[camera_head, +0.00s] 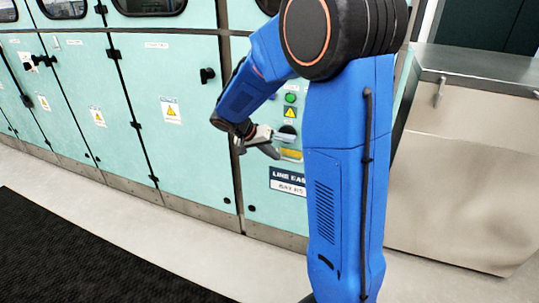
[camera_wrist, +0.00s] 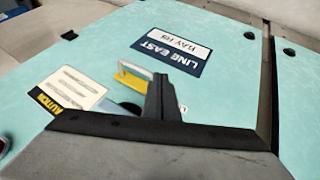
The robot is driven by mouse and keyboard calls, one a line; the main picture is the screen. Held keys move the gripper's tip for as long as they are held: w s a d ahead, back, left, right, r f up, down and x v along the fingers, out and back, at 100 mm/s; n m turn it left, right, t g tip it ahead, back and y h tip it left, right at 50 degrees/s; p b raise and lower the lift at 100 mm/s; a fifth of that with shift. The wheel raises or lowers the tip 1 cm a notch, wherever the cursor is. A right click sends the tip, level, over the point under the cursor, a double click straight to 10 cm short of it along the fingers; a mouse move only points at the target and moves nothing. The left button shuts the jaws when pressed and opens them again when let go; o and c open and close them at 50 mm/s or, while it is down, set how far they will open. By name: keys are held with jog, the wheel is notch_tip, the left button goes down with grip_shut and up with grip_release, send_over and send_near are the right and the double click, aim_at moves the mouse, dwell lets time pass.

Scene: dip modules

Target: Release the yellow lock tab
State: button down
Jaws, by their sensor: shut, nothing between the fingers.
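The yellow lock tab (camera_wrist: 133,78) shows in the wrist view on the teal panel, just left of my fingers, with a pale upper edge. Its right end is partly hidden behind them. In the head view a yellow patch (camera_head: 291,154), likely the same tab, sits low on the panel above the LINE EAST label (camera_head: 288,181). My gripper (camera_wrist: 160,98) is shut and empty, its dark fingertips together close beside the tab. I cannot tell whether they touch it. In the head view my gripper (camera_head: 264,141) is at the panel front, left of the yellow patch.
A caution label (camera_wrist: 68,90) is left of the tab in the wrist view. A green button (camera_head: 290,98) and a warning sign (camera_head: 290,112) are higher on the panel. Teal cabinet doors (camera_head: 170,75) extend left. A metal cabinet (camera_head: 470,160) stands right.

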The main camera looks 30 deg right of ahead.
aim_at(287, 160)
jog(key=s+d, duration=0.2)
jog(key=shift+s+d, duration=0.1)
jog(key=shift+s, duration=0.3)
dwell(0.3)
